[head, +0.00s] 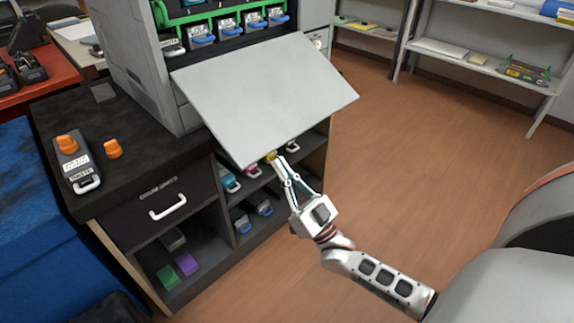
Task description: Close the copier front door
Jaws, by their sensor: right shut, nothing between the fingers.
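The copier (132,60) stands on a dark cabinet at the upper left of the head view. Its front door (265,95) is a light grey panel, swung down and open, sloping out towards me. Behind it, several toner cartridges with blue handles (203,39) sit in a row in the green-edged bay. My right gripper (275,160) is shut and empty, its fingertips at the door's lower front edge. I cannot tell whether they touch the door or are just below it. My left gripper is not in view.
A toner cartridge (77,163) and an orange cap (113,149) lie on the cabinet top (55,112). Shelves below hold several cartridges. A drawer with a white handle (167,206) is at the front. The wooden floor (430,150) to the right is clear.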

